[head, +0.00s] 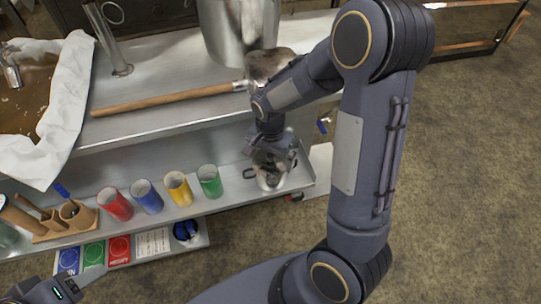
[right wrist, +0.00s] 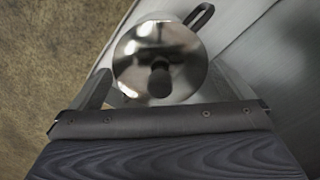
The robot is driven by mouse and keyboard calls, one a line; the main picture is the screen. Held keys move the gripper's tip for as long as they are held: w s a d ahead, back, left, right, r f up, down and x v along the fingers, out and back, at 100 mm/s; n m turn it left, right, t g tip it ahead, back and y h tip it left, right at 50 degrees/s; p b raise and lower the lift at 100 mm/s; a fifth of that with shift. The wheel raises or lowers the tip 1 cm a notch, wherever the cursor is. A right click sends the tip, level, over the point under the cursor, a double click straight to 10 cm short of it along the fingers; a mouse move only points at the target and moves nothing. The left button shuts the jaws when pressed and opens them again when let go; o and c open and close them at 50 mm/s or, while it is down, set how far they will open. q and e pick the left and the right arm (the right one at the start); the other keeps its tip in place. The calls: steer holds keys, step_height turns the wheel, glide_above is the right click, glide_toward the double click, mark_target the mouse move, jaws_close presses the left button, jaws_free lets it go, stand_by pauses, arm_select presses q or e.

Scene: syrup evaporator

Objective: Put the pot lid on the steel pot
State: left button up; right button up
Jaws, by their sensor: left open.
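The pot lid (right wrist: 160,50), a shiny round disc with a dark knob (right wrist: 160,80), lies over the steel pot in the right wrist view. One dark loop handle of the pot (right wrist: 199,15) sticks out past the lid. I cannot tell whether the lid sits flush. In the head view the steel pot (head: 270,182) stands at the right end of the lower shelf, its top mostly hidden by my right gripper (head: 272,162). The right gripper's fingers are spread on both sides of the knob, apart from it. My left gripper (head: 88,281) is open and empty at the bottom left.
Red (head: 115,204), blue (head: 147,197), yellow (head: 178,189) and green (head: 209,182) cups stand left of the pot. The upper counter (head: 175,75) holds a wooden-handled scoop (head: 165,100) and a large steel vessel (head: 238,30) above the pot. Floor is open at the right.

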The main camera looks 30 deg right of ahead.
mark_target(270, 155)
step_height(270, 155, up, 12)
steer(key=p, duration=0.4)
steer(key=s+a+r+n+t+y, duration=0.2)
steer(key=s+r+n, duration=0.2)
steer(key=s, duration=0.4)
steer(key=s+a+r+n+t+y, duration=0.1)
steer(key=s+a+r+n+t, duration=0.1)
steer(key=s+n, duration=0.4)
steer(key=s+r+t, duration=0.1)
steer(key=s+r, duration=0.1)
steer(key=s, duration=0.1)
steer(key=shift+r+t+y, duration=0.3)
steer(key=shift+r+y, duration=0.1)
steer(key=shift+a, duration=0.1)
step_height(270, 155, up, 20)
steer(key=p, duration=2)
